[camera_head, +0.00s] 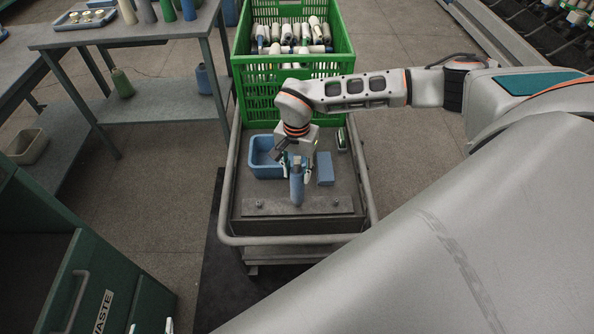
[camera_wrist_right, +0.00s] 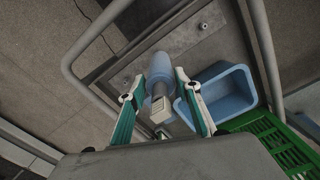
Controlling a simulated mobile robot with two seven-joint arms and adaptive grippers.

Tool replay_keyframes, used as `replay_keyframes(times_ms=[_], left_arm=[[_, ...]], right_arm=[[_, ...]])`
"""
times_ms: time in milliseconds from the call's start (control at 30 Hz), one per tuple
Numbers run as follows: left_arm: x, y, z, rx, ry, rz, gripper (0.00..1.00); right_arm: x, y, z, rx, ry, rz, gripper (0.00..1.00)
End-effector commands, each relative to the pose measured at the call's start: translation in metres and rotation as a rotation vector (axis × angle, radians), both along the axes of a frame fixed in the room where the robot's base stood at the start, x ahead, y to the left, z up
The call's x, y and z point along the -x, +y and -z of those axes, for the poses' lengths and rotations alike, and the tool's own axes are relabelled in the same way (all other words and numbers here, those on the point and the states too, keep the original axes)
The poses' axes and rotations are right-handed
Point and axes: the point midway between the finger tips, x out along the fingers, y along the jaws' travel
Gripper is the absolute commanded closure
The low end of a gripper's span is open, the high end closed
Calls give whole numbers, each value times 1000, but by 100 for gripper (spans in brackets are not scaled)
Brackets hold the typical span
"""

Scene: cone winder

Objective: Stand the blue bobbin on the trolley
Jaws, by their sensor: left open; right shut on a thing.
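The blue bobbin (camera_head: 297,188) is held upright, or nearly so, over the front part of the trolley (camera_head: 290,239). My right gripper (camera_head: 295,167) is shut on its upper part. In the right wrist view, the bobbin (camera_wrist_right: 157,68) sits between the two fingers of the right gripper (camera_wrist_right: 160,88), with its pale grey end towards the camera. I cannot tell whether its base touches the trolley deck. My left gripper (camera_head: 150,327) shows only its fingertips at the bottom edge of the head view, open and empty, beside the waste bin.
A bolted plate (camera_head: 335,205) lies across the trolley's front. A blue tub (camera_head: 262,171) and a blue block (camera_head: 325,169) stand behind the bobbin. A green crate (camera_head: 243,66) of bobbins is at the back. A waste bin (camera_head: 140,285) and a table (camera_head: 100,36) are left.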

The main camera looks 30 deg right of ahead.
Motion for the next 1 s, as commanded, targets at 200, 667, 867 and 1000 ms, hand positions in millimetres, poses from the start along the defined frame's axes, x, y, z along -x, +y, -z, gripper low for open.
replay_keyframes(times_ms=[200,667,867,1000], left_arm=[[1,0,1,-1,2,0,51],[1,0,2,-1,3,0,51],[1,0,2,-1,3,0,51],[1,0,2,-1,3,0,51]], right_arm=[[0,0,2,0,0,0,84],[-1,0,8,-1,-1,0,84],[0,0,8,-1,-1,0,84],[0,0,8,0,0,0,84]])
